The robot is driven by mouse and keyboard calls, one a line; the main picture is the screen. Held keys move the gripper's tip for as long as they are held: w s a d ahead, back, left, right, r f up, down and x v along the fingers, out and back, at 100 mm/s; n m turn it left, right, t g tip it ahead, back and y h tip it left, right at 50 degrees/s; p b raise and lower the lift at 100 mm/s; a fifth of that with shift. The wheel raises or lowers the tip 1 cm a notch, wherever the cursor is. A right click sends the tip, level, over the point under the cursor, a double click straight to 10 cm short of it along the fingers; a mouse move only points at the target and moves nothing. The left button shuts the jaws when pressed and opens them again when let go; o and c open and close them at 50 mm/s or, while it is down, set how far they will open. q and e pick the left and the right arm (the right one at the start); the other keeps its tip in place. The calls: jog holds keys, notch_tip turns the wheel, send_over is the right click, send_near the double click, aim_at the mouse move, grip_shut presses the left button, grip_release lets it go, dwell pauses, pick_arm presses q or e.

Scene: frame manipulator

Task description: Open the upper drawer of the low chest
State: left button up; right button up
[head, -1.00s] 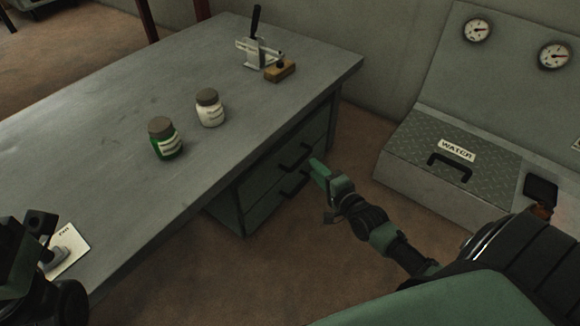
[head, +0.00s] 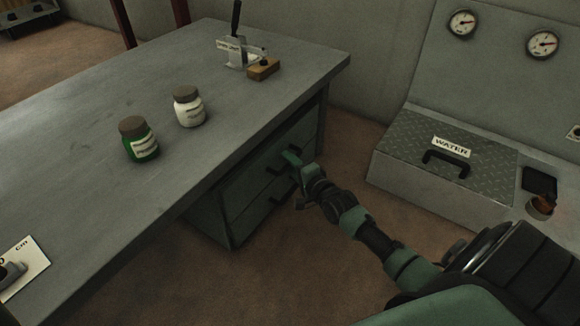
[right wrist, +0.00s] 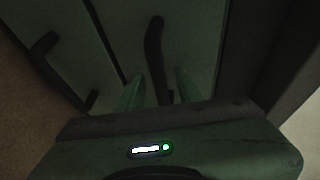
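The low chest (head: 228,222) is dark green and stands under the table's right end. Its upper drawer (head: 310,131) looks closed. The black upper handle shows in the right wrist view (right wrist: 154,50), running between the two green fingers. My right gripper (head: 292,158) is at this handle and partly hides it in the head view. Its fingers (right wrist: 158,90) are apart, one on each side of the handle; I cannot tell whether they touch it. The lower drawer's handle (right wrist: 48,68) is at the left of the wrist view. My left gripper is out of view.
The grey table (head: 90,110) overhangs the chest. On it stand a green jar (head: 140,147), a white jar (head: 189,113) and a lever device (head: 236,52) by a wooden block (head: 263,69). A WATER box (head: 440,165) stands right; floor between is free.

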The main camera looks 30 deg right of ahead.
grip_shut()
dwell(1.4)
